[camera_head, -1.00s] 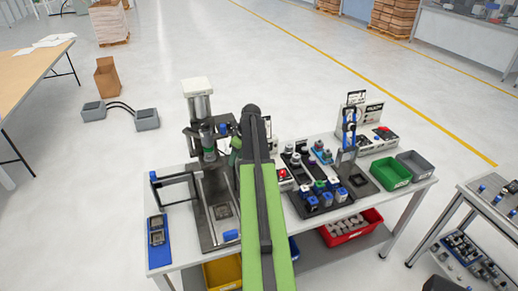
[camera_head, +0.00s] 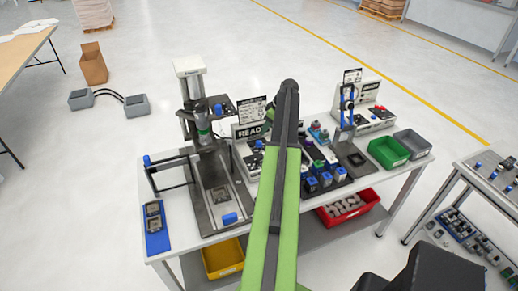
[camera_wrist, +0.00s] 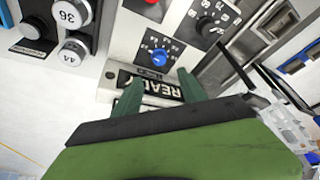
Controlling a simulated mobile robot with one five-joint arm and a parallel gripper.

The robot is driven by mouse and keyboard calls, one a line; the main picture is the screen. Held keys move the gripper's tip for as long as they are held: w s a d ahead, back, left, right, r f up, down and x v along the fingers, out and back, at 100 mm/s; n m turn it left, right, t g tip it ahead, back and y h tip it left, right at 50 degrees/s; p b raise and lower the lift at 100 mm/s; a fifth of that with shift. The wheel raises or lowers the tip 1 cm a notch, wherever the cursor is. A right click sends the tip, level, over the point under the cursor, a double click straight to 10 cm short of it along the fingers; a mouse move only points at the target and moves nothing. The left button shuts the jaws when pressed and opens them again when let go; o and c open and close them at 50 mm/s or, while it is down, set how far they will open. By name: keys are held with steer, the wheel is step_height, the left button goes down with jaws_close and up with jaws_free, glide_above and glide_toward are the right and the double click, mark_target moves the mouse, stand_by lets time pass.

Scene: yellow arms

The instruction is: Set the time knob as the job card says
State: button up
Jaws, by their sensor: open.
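In the wrist view a control panel appears upside down. A black knob (camera_wrist: 206,27) sits on a dark dial with white numbers. I cannot read which knob is the time knob. A display (camera_wrist: 155,86) reads READY. My gripper (camera_wrist: 160,83) is open, its two green fingers apart near the display and short of the blue knob, nothing between them. In the head view the panel (camera_head: 250,132) is partly hidden by my arm. A printed card (camera_head: 250,110) stands above it, too small to read.
A press-like machine (camera_head: 195,95) stands left of the panel. Blue-capped parts (camera_head: 325,178) sit in a rack to the right, with green (camera_head: 388,152) and grey (camera_head: 412,143) bins beyond. In the wrist view, round parts marked 36 and 44 (camera_wrist: 72,52) are at upper left.

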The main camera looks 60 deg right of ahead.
mark_target(259, 142)
steer(key=b+x, duration=0.8)
steer(key=x, duration=0.3)
steer(key=shift+s+b, duration=0.15)
steer(key=shift+b, duration=0.15)
steer(key=shift+r, duration=0.1)
steer(key=shift+c, duration=0.4)
